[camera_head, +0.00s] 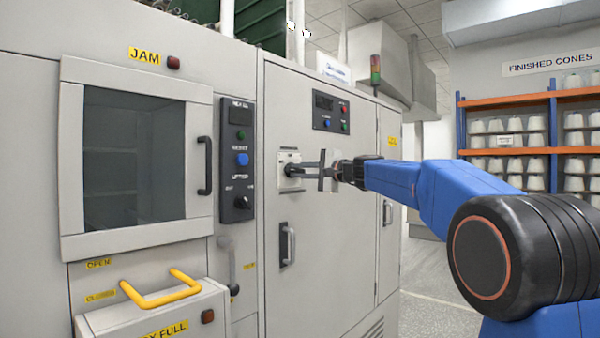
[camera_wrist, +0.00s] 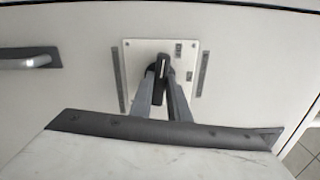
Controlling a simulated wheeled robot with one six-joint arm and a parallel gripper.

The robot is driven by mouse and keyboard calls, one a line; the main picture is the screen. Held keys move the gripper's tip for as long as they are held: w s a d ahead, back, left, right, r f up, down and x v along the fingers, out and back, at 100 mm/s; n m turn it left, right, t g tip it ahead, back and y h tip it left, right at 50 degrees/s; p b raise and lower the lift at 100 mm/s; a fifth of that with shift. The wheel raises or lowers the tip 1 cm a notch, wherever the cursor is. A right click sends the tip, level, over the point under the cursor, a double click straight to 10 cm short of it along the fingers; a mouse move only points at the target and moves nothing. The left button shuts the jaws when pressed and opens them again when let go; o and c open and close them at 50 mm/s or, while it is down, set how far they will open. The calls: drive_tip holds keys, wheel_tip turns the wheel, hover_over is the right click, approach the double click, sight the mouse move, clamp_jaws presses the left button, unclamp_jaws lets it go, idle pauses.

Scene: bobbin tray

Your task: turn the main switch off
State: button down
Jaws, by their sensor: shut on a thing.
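The main switch is a black handle on a pale square plate on the grey cabinet door. In the head view the switch plate (camera_head: 287,158) is partly covered by my gripper (camera_head: 297,170), which reaches in from the right. In the wrist view the black switch handle (camera_wrist: 161,77) stands between the two fingers of my gripper (camera_wrist: 163,88), near the middle of the plate (camera_wrist: 135,56). The fingers are shut on the handle. Small labels sit at the plate's upper right, too small to read.
A door handle (camera_head: 287,244) is below the switch, and a button panel (camera_head: 331,113) is above it. To the left are a windowed door (camera_head: 72,150), a dark control strip (camera_head: 237,160) and a yellow-handled box (camera_head: 160,310). Shelves of cones (camera_head: 505,152) stand far right.

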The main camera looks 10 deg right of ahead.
drive_tip(key=shift+n, duration=0.6)
drive_tip(key=c, duration=1.7)
unclamp_jaws()
drive_tip(key=v, duration=1.7)
drive_tip(key=shift+s+d, duration=0.1)
drive_tip(key=shift+s, duration=0.05)
